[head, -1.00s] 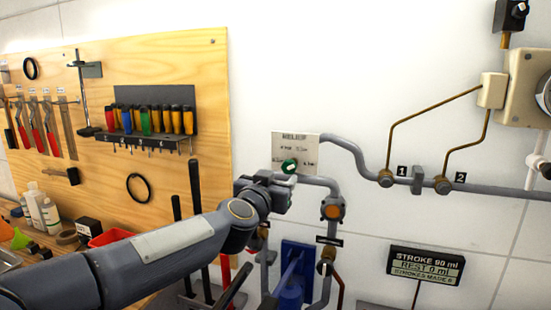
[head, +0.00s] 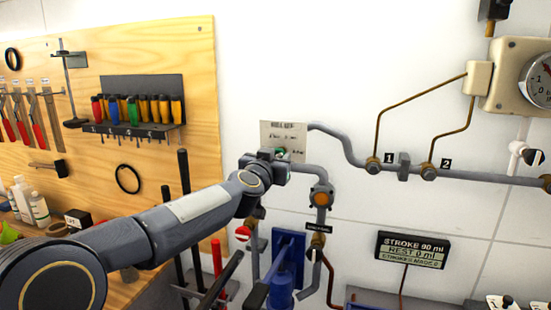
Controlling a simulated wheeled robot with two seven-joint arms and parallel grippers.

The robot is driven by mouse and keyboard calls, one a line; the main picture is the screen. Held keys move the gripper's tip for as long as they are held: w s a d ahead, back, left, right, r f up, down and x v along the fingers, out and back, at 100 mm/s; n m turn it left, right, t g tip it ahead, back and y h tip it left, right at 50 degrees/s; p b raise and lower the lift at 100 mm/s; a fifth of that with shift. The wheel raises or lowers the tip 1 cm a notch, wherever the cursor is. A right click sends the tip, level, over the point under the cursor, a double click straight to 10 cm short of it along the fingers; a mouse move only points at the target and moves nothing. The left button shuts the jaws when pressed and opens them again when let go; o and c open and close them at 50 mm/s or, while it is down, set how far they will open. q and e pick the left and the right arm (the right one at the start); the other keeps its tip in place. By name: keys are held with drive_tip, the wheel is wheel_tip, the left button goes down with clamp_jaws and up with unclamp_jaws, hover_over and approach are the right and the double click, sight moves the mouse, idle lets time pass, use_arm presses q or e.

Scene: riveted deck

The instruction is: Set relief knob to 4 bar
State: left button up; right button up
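The relief plate (head: 283,132) is a pale label on the wall with small markings that I cannot read clearly. The green relief knob (head: 281,151) sits on its lower part and is mostly hidden by my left gripper (head: 277,160). That gripper is at the knob, coming from the lower left; its fingers are too small and covered to show whether they grip it. A round pressure gauge (head: 541,80) in a cream housing is cut off at the right edge. My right gripper is not in view.
Grey pipes (head: 450,175) run along the wall right of the plate, with fittings marked 1 and 2. A stroke display (head: 412,250) hangs at lower right. A blue pump (head: 284,280) stands below the plate. A wooden tool board (head: 150,60) fills the left.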

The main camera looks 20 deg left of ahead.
use_arm(q)
drive_tip(key=c, duration=0.5)
drive_tip(key=shift+n, duration=0.5)
drive_tip(key=n+b, duration=0.1)
drive_tip(key=n, duration=1.5)
drive_tip(key=shift+f+n, duration=0.1)
drive_tip(key=shift+n, duration=0.3)
drive_tip(key=o, duration=1)
